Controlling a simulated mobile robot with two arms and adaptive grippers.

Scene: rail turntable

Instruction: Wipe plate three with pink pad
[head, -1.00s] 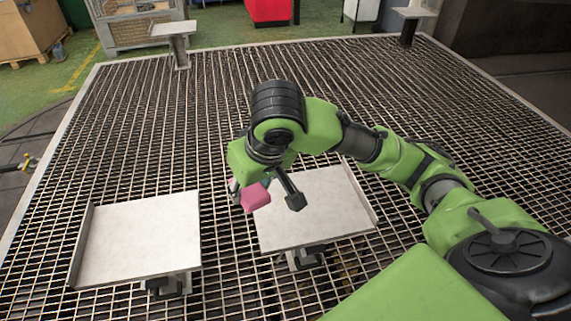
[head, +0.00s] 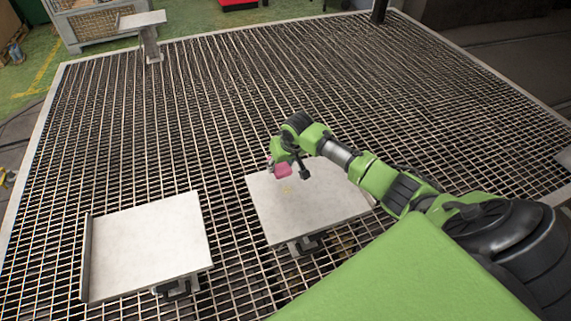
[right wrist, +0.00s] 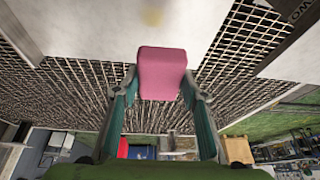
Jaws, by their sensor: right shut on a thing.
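My right gripper (head: 288,170) is shut on the pink pad (head: 282,171) and holds it by the back edge of the nearer right plate (head: 325,209). In the right wrist view the pad (right wrist: 162,72) sits between the two fingers. I cannot tell whether the pad touches the plate. A small yellowish mark (head: 287,189) lies on this plate in front of the pad; it also shows blurred in the right wrist view (right wrist: 152,17). Another pale plate (head: 150,240) stands at the near left, bare. No numbers are legible on the plates. My left gripper is out of view.
The plates stand on posts over a large metal grating (head: 210,110). Another small plate (head: 142,19) stands at the far left edge, and part of a grey surface shows at the right edge. A mesh crate (head: 95,25) stands beyond the grating. The grating's middle is clear.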

